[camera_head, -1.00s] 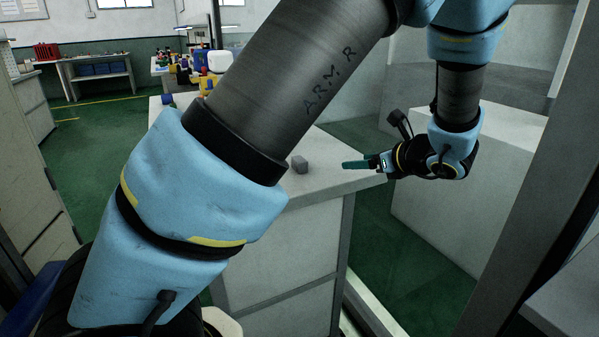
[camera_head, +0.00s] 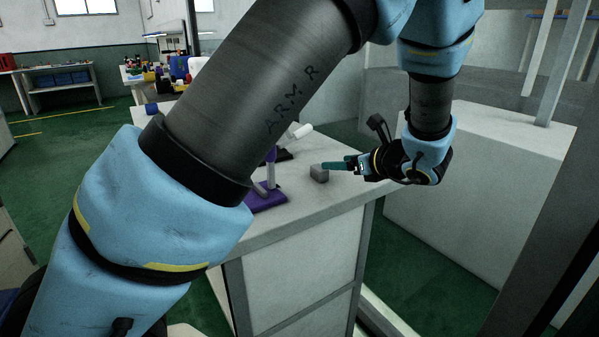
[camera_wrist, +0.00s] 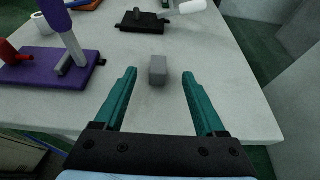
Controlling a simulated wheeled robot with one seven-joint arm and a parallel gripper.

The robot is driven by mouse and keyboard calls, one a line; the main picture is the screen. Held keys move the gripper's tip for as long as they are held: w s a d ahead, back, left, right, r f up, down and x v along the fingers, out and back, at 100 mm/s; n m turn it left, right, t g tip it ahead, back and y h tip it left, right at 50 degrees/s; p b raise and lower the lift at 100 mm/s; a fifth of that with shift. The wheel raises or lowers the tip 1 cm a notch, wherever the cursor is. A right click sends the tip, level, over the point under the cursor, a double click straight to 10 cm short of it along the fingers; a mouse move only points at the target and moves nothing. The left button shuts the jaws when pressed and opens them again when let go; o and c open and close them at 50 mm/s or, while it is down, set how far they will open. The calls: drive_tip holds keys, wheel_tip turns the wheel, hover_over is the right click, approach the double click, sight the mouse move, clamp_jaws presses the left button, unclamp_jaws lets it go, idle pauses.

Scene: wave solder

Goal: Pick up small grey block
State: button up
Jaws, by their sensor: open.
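The small grey block (camera_wrist: 158,70) sits on the pale worktop (camera_wrist: 225,105), ahead of my gripper (camera_wrist: 159,75) and roughly centred between its two teal fingers in the wrist view. The fingers are spread apart with nothing held, and the block appears at or just beyond their tips. In the head view the block (camera_head: 319,173) lies near the right part of the worktop. There my gripper (camera_head: 332,165) comes in from the right, its teal fingertips overlapping the block's upper edge in the picture. Contact cannot be told.
A purple stand (camera_wrist: 50,65) with an upright post is left of the block. A black base (camera_wrist: 142,23) with a white cylinder (camera_wrist: 192,6) beside it lies farther back. The worktop's right edge is close. The surface right of the block is clear.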

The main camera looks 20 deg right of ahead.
sight(317, 166)
drive_tip(key=shift+w+a, duration=0.3)
drive_tip(key=x, duration=0.5)
drive_tip(key=shift+w+f, duration=0.1)
drive_tip(key=shift+f, duration=0.05)
drive_tip(key=shift+f+p+x, duration=0.25)
drive_tip(key=shift+x, duration=1.05)
drive_tip(key=shift+f+p+x, duration=0.2)
drive_tip(key=shift+p+x, duration=0.05)
drive_tip(key=shift+x, duration=1.05)
drive_tip(key=shift+d, duration=0.15)
clamp_jaws()
